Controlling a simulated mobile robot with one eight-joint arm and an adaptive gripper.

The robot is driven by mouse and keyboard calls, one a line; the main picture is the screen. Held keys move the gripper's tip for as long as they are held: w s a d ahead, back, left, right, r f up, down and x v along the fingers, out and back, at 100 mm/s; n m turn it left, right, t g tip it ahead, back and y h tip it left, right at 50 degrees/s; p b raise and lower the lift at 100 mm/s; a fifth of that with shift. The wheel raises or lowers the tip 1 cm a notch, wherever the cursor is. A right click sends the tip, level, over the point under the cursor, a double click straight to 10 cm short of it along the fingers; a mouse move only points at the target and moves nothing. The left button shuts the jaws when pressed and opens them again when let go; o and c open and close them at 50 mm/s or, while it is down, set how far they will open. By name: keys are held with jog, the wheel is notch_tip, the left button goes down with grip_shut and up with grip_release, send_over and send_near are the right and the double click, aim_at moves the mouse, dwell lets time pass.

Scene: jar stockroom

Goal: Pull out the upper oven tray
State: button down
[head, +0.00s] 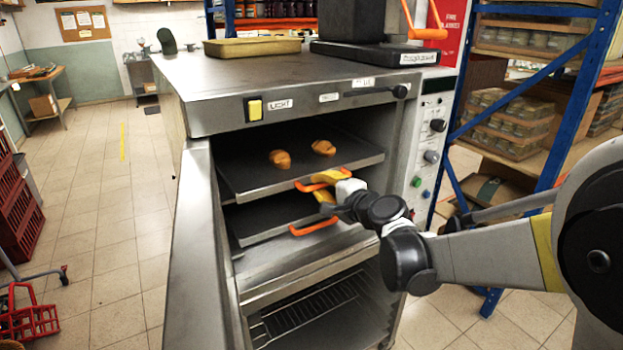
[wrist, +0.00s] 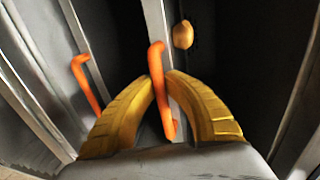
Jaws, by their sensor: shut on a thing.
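The upper oven tray (head: 250,190) is a dark flat tray inside the open oven, with two bread rolls (head: 281,159) on it and an orange handle on its front edge. My gripper (head: 322,186) is at that front edge, its yellow fingers shut on the orange handle (head: 304,187). In the wrist view the two fingers close around the upper tray's handle (wrist: 157,62), and one roll (wrist: 183,35) shows beyond it. The lower tray (head: 262,219) sits beneath, with its own orange handle (head: 315,227), which also shows at left in the wrist view (wrist: 86,84). The fingers hide part of the upper handle.
The oven door (head: 190,250) stands open at the left. A wire rack (head: 305,305) is in the lower compartment. A blue shelf frame (head: 580,90) with jars stands at the right. Red crates (head: 18,210) are at the far left. The floor left of the door is largely clear.

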jog(key=f+p+v, duration=0.1)
jog(key=f+v, duration=0.1)
jog(key=v, duration=0.7)
jog(key=f+p+v, duration=0.1)
jog(key=v, duration=0.9)
jog(key=shift+s+d+f, duration=0.3)
jog(key=shift+s+f, duration=0.05)
jog(key=shift+f, duration=0.05)
jog(key=c, duration=1.4)
grip_release()
jog(key=shift+s, duration=0.1)
jog(key=v, duration=1.2)
jog(key=shift+a, duration=0.1)
